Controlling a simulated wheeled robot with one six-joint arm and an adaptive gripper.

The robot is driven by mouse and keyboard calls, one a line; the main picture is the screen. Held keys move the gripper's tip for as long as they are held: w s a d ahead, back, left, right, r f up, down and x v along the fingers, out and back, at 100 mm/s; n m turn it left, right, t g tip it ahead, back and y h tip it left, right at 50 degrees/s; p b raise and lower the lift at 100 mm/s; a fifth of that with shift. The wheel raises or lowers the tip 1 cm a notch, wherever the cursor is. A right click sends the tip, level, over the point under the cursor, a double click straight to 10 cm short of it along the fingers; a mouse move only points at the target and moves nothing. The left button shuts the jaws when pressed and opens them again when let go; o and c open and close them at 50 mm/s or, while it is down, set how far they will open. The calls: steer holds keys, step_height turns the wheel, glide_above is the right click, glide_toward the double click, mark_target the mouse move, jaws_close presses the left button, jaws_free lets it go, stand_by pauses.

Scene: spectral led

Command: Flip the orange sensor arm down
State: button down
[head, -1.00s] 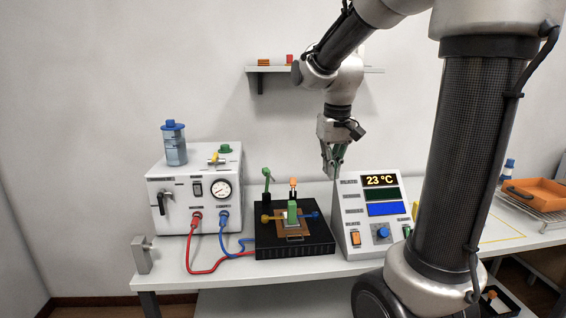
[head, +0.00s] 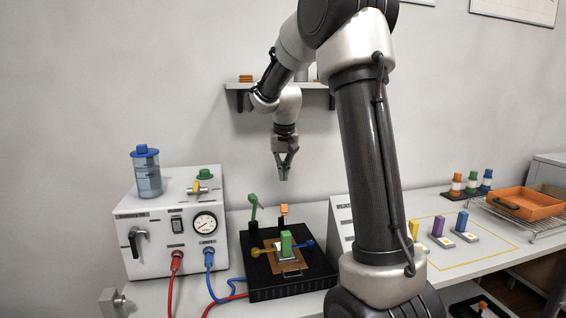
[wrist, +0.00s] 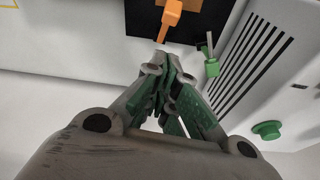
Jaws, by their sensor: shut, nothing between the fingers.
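The orange sensor arm (head: 284,210) stands upright at the back edge of the black base plate (head: 290,292). In the wrist view the orange arm (wrist: 171,14) shows at the top edge, just beyond my fingertips. My gripper (head: 284,177) points down above and behind the plate, over the orange arm in the picture, with a visible gap to it. My gripper (wrist: 162,58) is shut and empty.
A green arm (head: 254,203) stands raised to its left. Yellow (head: 262,252) and blue (head: 308,244) arms lie low beside a green block (head: 286,243). A white pump box (head: 150,235) with hoses stands left; a display console (head: 340,215) is partly hidden by my arm.

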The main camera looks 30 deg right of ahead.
steer(key=f, duration=0.5)
steer(key=shift+s+a+f, duration=0.1)
steer(key=shift+s+f, duration=0.2)
steer(key=shift+s, duration=0.05)
steer(key=shift+s+a+f, duration=0.15)
steer(key=shift+s+f, duration=0.15)
steer(key=shift+f, duration=0.35)
steer(key=shift+w, duration=0.1)
